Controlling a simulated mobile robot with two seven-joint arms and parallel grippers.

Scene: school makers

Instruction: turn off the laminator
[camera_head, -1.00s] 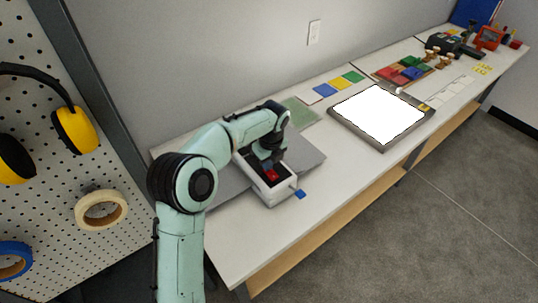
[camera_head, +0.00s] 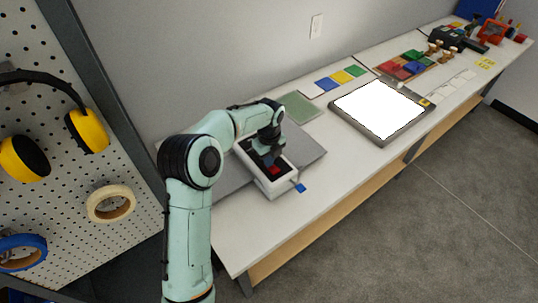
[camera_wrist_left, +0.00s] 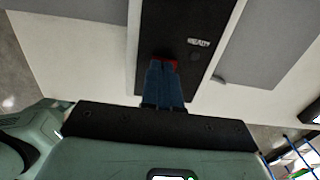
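The laminator (camera_head: 284,188) is a white box with a dark top panel, standing on the near left part of the bench. A red switch (camera_head: 275,170) shows on its panel, and a blue tab sticks out by its right corner. My left gripper (camera_head: 266,160) points down over the panel, right beside the switch. In the left wrist view its dark fingers (camera_wrist_left: 164,84) are together with nothing seen between them. Their tips overlap the red switch (camera_wrist_left: 172,63), hiding part of it; I cannot tell whether they touch. My right gripper is not in view.
Grey flat sheets (camera_head: 307,150) lie at both sides of the laminator. A bright light pad (camera_head: 423,124), colored cards and small tools stand farther along the bench. A pegboard (camera_head: 60,210) with ear muffs and tape rolls is at left. The bench front strip is clear.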

